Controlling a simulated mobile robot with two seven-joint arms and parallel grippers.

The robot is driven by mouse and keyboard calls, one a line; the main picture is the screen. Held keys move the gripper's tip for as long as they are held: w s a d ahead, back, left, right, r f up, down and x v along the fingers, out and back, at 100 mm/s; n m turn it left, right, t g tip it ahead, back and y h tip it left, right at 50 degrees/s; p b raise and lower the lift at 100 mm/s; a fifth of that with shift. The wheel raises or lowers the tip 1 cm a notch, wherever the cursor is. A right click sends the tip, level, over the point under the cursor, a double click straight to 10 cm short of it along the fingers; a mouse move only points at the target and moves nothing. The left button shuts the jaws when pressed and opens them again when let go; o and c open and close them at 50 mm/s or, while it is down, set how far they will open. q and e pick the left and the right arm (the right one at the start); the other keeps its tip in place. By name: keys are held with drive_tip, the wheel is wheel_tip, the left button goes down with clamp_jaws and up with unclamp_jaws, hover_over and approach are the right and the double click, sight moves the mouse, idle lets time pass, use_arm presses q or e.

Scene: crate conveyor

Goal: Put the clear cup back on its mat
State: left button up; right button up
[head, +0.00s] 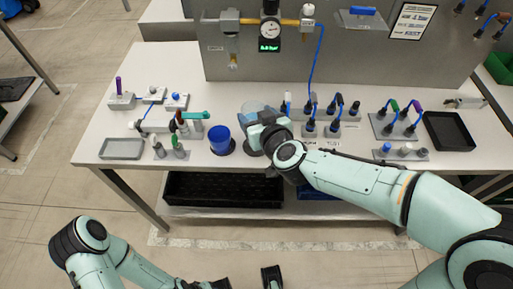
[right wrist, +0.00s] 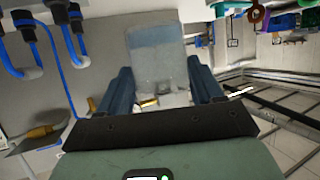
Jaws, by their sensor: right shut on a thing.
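The clear cup (head: 252,107) is a pale, see-through cup at the middle of the table in the head view. My right gripper (head: 262,123) is shut on it, and the gripper hides part of the cup. In the right wrist view the clear cup (right wrist: 157,50) stands out between the two fingers of my right gripper (right wrist: 160,88). A dark round mat (head: 251,149) shows partly below my right gripper, near the table's front edge. I cannot tell the gap between cup and mat. My left gripper (head: 246,280) is low at the bottom edge, empty, with its fingers apart.
A blue cup (head: 221,139) stands just left of the right gripper. Black connectors on blocks (head: 310,126) are close to its right. A grey tray (head: 122,149) lies at the left and a black tray (head: 449,131) at the right. A panel with a gauge (head: 270,32) rises behind.

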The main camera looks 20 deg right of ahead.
wheel_tip(320, 180, down, 5)
drive_tip(key=shift+f+b, duration=0.2)
drive_tip(key=shift+b, duration=1.05)
wheel_tip(320, 180, down, 4)
drive_tip(key=shift+f+b, duration=0.1)
drive_tip(key=shift+b, duration=1.15)
use_arm(q)
drive_tip(key=shift+t, duration=0.6)
drive_tip(key=f, duration=0.1)
drive_tip(key=w+f, duration=0.1)
drive_tip(key=f, duration=0.1)
drive_tip(key=w+f, duration=0.1)
drive_tip(key=shift+w+f, duration=0.15)
drive_tip(key=shift+f, duration=0.25)
use_arm(e)
drive_tip(key=shift+f, duration=0.15)
drive_tip(key=o, duration=1.2)
drive_tip(key=shift+c, duration=0.2)
use_arm(q)
drive_tip(key=shift+w+a+f, duration=0.1)
drive_tip(key=shift+w+f, duration=0.05)
